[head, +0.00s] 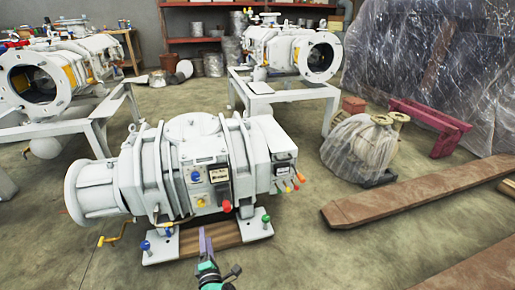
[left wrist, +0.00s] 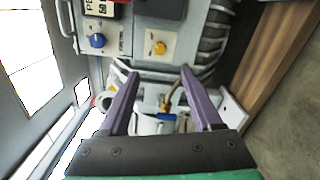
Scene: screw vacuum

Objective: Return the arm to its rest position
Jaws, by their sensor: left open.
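The white screw vacuum pump (head: 185,165) stands on a wooden base on the floor in the middle of the head view. Its front panel has a blue knob (left wrist: 97,41), a yellow knob (left wrist: 160,47) and a red knob (head: 226,206). My left gripper (head: 205,232) is in front of the pump's base, low in the head view. Its purple fingers are apart with nothing held, as the left wrist view (left wrist: 156,72) shows. A small yellow and blue part (left wrist: 168,115) shows behind the gap between the fingers; contact is not visible. My right gripper is not in view.
A second pump (head: 285,50) stands on a white frame behind, and another (head: 60,75) at the left. A plastic-wrapped unit (head: 362,148) and a long brown beam (head: 420,195) lie to the right. The floor (head: 340,255) at the front right is partly clear.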

